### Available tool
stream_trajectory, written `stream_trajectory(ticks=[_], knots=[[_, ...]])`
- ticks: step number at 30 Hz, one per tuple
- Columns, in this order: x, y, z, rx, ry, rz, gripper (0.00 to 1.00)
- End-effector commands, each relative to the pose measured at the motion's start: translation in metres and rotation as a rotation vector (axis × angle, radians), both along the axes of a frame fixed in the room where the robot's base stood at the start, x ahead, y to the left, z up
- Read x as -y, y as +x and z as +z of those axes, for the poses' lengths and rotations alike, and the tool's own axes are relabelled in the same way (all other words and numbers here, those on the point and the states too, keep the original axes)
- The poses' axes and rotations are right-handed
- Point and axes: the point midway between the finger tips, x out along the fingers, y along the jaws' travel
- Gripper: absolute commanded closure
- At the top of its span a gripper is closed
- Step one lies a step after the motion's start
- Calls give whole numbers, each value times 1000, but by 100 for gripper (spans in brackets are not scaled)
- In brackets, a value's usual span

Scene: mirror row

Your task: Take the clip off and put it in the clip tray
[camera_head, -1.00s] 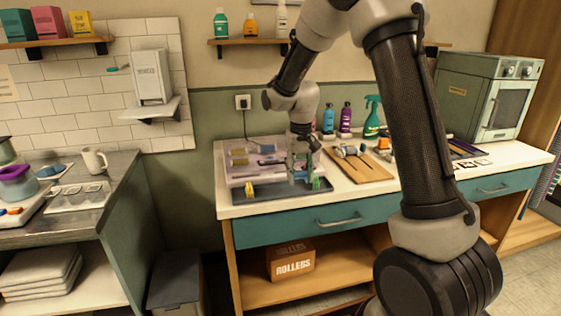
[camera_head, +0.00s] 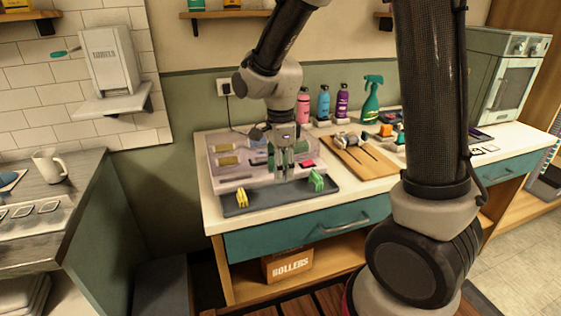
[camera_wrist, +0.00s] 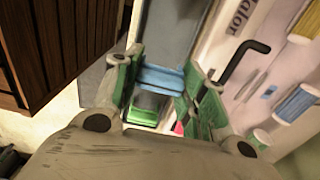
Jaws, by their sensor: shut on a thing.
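My gripper (camera_head: 281,175) points down at the back edge of the dark grey clip tray (camera_head: 262,201), in front of the roller case. In the wrist view its green-padded fingers (camera_wrist: 160,84) are shut on a small blue piece, which looks like a blue clip (camera_wrist: 160,76). Most of it is hidden by the fingers, and it cannot be made out in the head view. A yellow clip (camera_head: 242,198) stands at the tray's left end and a green clip (camera_head: 317,181) at its right end. I cannot tell whether the held clip touches the tray.
The pale roller case (camera_head: 222,177) stands right behind the tray. A wooden board (camera_head: 360,158) with a roller and thin tools lies to the right. Bottles (camera_head: 323,103) and a green spray bottle (camera_head: 371,100) stand at the back. The tray's middle is clear.

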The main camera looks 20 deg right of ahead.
Motion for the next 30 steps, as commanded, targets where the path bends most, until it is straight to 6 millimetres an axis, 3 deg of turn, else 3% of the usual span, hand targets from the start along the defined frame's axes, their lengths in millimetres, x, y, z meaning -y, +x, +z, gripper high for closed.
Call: stream_trajectory(ticks=[15, 30], knots=[[0, 0, -47, -1, 0, 2, 73], [0, 0, -51, 1, 0, 3, 73]])
